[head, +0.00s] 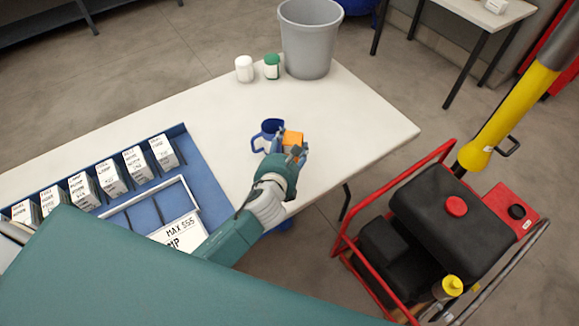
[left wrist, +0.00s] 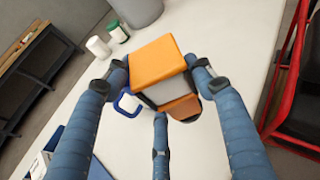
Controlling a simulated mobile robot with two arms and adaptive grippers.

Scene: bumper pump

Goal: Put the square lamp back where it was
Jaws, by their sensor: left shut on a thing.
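The square lamp (head: 292,138) is a small boxy thing with an orange top. In the left wrist view the lamp (left wrist: 158,62) also shows a pale grey middle and an orange lower part. My left gripper (head: 293,147) is shut on it above the white table, with fingers on both sides in the left wrist view (left wrist: 158,82). The lamp's underside is hidden, and I cannot tell its height over the table. My right gripper is not in view.
A blue and white mug (head: 267,133) stands just left of the lamp. A white jar (head: 244,68), a green-lidded jar (head: 272,66) and a grey bin (head: 309,40) stand farther back. A blue tray (head: 213,185) with labelled cards is at left. The table's right part (head: 375,120) is clear.

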